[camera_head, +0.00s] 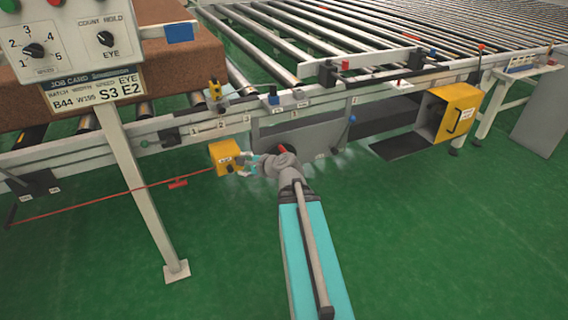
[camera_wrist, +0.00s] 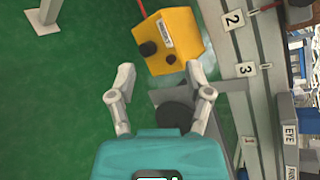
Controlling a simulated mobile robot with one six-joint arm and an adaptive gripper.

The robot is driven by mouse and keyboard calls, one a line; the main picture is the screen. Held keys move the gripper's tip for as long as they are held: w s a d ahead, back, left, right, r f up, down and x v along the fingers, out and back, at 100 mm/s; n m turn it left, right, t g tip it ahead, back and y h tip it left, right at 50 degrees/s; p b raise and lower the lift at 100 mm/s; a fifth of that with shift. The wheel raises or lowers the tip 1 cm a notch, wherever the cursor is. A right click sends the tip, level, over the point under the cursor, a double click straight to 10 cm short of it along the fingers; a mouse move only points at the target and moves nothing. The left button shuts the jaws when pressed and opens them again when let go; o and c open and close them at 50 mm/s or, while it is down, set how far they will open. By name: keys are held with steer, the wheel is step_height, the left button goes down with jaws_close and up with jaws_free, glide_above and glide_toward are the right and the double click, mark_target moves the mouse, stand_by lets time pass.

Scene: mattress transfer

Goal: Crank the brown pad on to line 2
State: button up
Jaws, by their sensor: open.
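The brown pad (camera_head: 150,65) lies on the rollers at the left in the head view, partly hidden by the control panel. My gripper (camera_head: 243,165) is open and empty, low in front of the conveyor's side rail, with its fingers close to a yellow box (camera_head: 224,157). In the wrist view, the yellow box (camera_wrist: 174,40) has dark round knobs and sits just beyond my open fingers (camera_wrist: 165,85). A dark round part (camera_wrist: 174,117) shows between the fingers. Number plates 2 (camera_wrist: 233,19) and 3 (camera_wrist: 246,69) are on the rail. I cannot make out a crank clearly.
The control panel (camera_head: 75,35) stands on a post (camera_head: 140,190) at the left. A red cord (camera_head: 110,198) runs low to the yellow box. A larger yellow box (camera_head: 456,112) is under the rail at the right. Green floor (camera_head: 440,240) is clear in front.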

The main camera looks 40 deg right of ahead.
steer(key=s+d+f+m+t+h+b, duration=0.2)
steer(key=d+f+m+t+h+b, duration=0.1)
steer(key=d+f+m+b, duration=0.45)
steer(key=m+t+h+b, duration=0.1)
steer(key=m+h+b, duration=0.3)
steer(key=m+b, duration=0.25)
glide_toward(284, 149)
steer(key=s+a+f, duration=0.1)
steer(key=s+a, duration=0.1)
steer(key=s, duration=0.1)
steer(key=shift+s+d+m+h+b, duration=0.3)
steer(key=shift+s+h+b, duration=0.1)
steer(key=shift+h, duration=0.1)
steer(key=shift+w, duration=0.1)
steer(key=x, duration=1.3)
steer(key=shift+w, duration=0.35)
jaws_close()
